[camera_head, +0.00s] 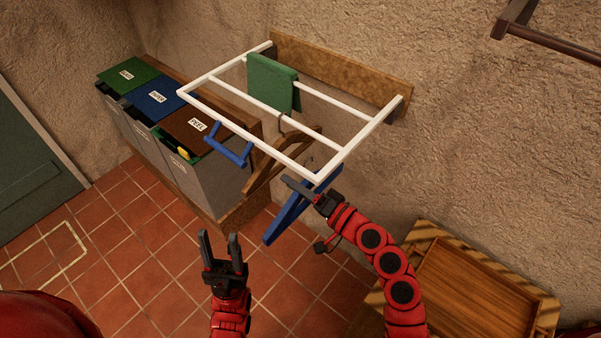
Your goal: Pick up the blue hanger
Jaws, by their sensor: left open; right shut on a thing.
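The blue hanger (291,213) is at the front right of the white wall rack (252,139). It is tilted, with its upper part close under the rack's front right corner. My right gripper (297,187) is shut on it, and the gripper hides part of it. I cannot tell whether its hook still touches the rack. My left gripper (220,238) is open and empty, over the tiled floor, lower left of the rack.
A brown hanger (268,176) and a green cloth (270,83) hang on the rack. A blue bar-shaped thing (229,149) is at its front left. Bins with green, blue and brown lids (190,127) stand behind left. A wooden tray (470,290) is lower right.

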